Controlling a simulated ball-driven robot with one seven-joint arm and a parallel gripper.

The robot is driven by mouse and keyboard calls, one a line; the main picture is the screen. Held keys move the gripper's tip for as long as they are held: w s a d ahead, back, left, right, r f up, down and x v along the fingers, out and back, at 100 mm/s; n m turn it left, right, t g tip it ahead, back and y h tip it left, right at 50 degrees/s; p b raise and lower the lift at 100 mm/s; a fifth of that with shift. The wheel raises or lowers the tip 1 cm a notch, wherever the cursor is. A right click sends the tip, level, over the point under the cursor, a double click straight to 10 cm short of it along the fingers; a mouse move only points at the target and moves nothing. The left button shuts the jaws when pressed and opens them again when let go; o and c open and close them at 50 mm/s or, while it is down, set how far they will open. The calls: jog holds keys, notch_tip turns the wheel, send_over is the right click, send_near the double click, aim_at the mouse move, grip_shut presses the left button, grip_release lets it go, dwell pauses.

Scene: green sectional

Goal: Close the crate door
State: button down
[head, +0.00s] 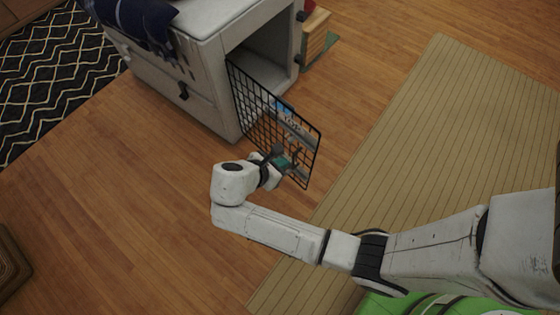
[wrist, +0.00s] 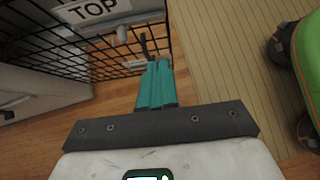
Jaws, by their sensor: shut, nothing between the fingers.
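The pale grey crate (head: 205,75) stands at the top of the head view with its front opening uncovered. Its black wire door (head: 262,112) is swung open, hinged at the opening's near side and reaching out to the right. The door also fills the upper left of the wrist view (wrist: 70,40), with a "TOP" label seen on it. My gripper (head: 288,160) is shut and empty, close to the lower outer part of the door. In the wrist view its teal fingers (wrist: 155,82) point at the door's free edge. I cannot tell whether they touch it.
A dark blue cloth (head: 140,18) lies on the crate. A wooden block (head: 315,38) stands beyond the opening. A tan striped rug (head: 430,120) covers the floor at right, a black patterned rug (head: 55,75) at left. Wood floor between is clear.

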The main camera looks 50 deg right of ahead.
jog(key=s+d+f+b, duration=0.1)
jog(key=d+f+b, duration=0.2)
jog(key=d, duration=0.6)
jog(key=shift+f, duration=0.9)
jog(key=shift+d, duration=0.2)
